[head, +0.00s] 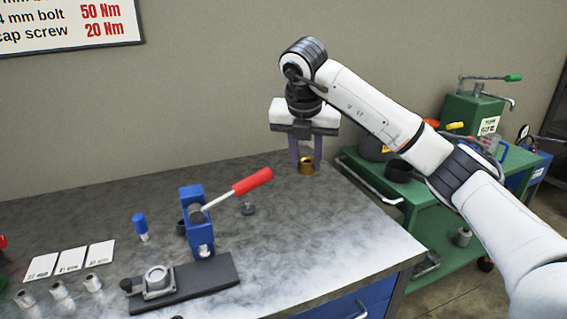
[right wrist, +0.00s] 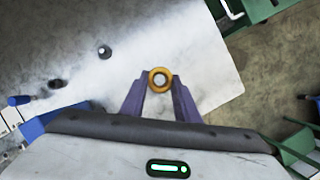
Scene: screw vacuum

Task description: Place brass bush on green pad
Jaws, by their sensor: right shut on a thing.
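The brass bush (head: 306,168) is a short golden ring held between the fingertips of my right gripper (head: 306,162), near the back right corner of the bench. No green pad can be made out clearly. My left gripper is not in view.
The grey bench (head: 330,235) is bare at its right. A blue press with a red lever (head: 252,181) stands mid-bench near a dark plate (head: 205,284). White cards (head: 70,261) and metal bushes (head: 59,290) lie at left. A green cart (head: 420,215) stands right of the bench.

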